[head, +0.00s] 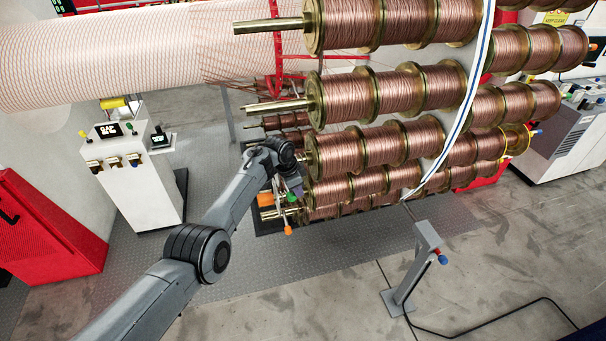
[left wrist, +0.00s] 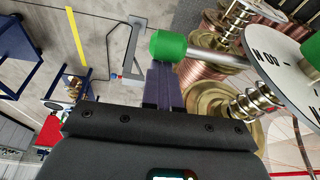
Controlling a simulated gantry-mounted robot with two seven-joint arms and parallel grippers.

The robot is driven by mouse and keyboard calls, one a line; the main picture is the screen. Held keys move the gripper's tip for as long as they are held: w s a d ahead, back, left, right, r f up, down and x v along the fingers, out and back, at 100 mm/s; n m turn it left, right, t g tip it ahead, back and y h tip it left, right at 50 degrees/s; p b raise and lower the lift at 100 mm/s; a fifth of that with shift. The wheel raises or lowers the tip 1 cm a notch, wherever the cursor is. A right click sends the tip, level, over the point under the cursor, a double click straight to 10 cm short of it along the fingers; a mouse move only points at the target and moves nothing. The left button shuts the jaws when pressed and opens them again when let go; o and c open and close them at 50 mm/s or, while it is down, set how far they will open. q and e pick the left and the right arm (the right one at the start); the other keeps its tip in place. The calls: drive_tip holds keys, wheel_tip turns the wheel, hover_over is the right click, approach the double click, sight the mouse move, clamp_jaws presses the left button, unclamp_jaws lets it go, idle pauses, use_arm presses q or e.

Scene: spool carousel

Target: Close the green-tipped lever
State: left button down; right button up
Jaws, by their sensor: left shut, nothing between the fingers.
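The green-tipped lever (left wrist: 168,46) is large in the left wrist view: a green cylindrical knob on a metal rod. The rod runs right towards a pale round plate (left wrist: 283,62) with dark lettering, which is cut off by the picture edge. In the head view the green tip (head: 292,197) is small, beside my left gripper (head: 279,190) at the lower spools. My left gripper's fingers (left wrist: 160,72) are shut and empty, with their tips just below the green knob in the wrist view. I cannot tell whether they touch it. My right gripper is not in view.
Rows of copper spools (head: 365,145) fill the centre right. An orange-tipped lever (head: 288,230) hangs below my gripper. A grey post (head: 411,268) stands on the floor to the right, and a white control cabinet (head: 135,180) to the left. Another green piece (left wrist: 312,50) shows at the wrist view's right edge.

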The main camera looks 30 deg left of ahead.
use_arm(q)
drive_tip(key=shift+s+a+m, duration=0.25)
drive_tip(key=shift+s+m, duration=0.2)
drive_tip(key=shift+m, duration=0.15)
idle(0.4)
